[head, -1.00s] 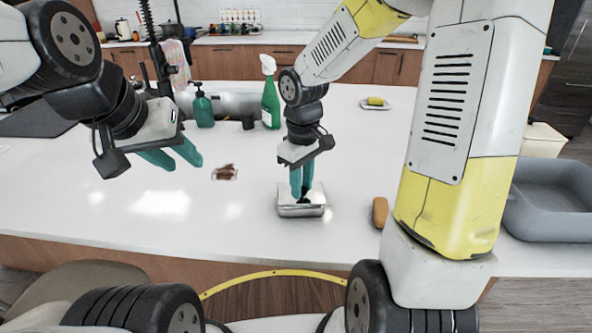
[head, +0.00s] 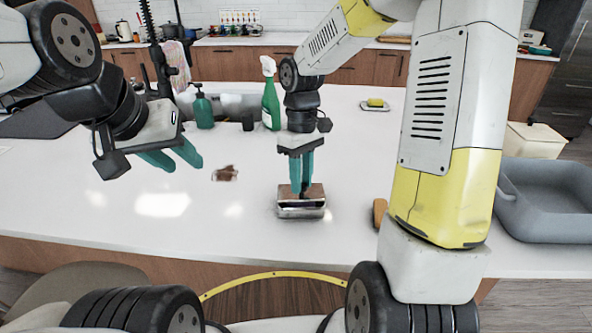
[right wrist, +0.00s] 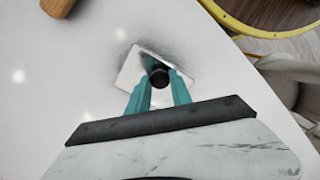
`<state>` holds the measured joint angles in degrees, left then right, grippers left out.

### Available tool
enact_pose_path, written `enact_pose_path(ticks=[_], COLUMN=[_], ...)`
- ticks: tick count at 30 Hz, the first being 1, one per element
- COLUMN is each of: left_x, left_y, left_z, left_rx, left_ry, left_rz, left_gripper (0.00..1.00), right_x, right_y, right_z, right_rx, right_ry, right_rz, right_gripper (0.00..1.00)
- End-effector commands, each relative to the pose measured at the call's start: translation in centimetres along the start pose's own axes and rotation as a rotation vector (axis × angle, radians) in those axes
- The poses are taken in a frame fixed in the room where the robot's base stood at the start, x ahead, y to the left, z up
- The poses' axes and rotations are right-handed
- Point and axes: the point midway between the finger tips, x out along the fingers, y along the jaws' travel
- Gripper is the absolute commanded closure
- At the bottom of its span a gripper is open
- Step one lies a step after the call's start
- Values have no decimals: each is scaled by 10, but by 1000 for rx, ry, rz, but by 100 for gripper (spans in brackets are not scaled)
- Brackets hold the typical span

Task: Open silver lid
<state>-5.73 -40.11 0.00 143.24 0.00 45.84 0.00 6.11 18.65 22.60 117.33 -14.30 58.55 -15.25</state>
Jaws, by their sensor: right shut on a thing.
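A small silver box (head: 302,213) stands on the white counter. Its silver lid (head: 314,196) shows brown reflections at the top of the box and looks tilted; I cannot tell how far it is parted from the box. My right gripper (head: 302,189) points down and is shut on the lid's dark knob. In the right wrist view the knob (right wrist: 159,77) sits between the teal fingers, with the bright lid (right wrist: 132,72) and a dark wedge around it. My left gripper (head: 173,158) is open and empty above the counter at the left.
A green spray bottle (head: 270,95) and a green pump bottle (head: 203,107) stand behind the box. A brown item (head: 225,174) lies left of it, and a tan item (head: 380,211) lies right. A grey tray (head: 548,205) is at far right. Counter around the box is clear.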

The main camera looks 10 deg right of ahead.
Motion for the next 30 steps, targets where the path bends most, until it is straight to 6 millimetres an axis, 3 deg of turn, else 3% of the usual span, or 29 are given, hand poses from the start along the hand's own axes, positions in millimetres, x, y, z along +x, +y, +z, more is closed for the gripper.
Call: enact_pose_path(ticks=[15,30], left_x=[0,0], left_y=[0,0], left_z=[0,0], left_rx=[0,0], left_ry=[0,0], left_rz=[0,0], left_gripper=[64,64], right_x=[-18,-22], right_y=[16,20], right_z=[-16,-20], right_rx=[1,0], right_ry=[-247,-314], right_rz=[-249,-313], right_gripper=[100,100])
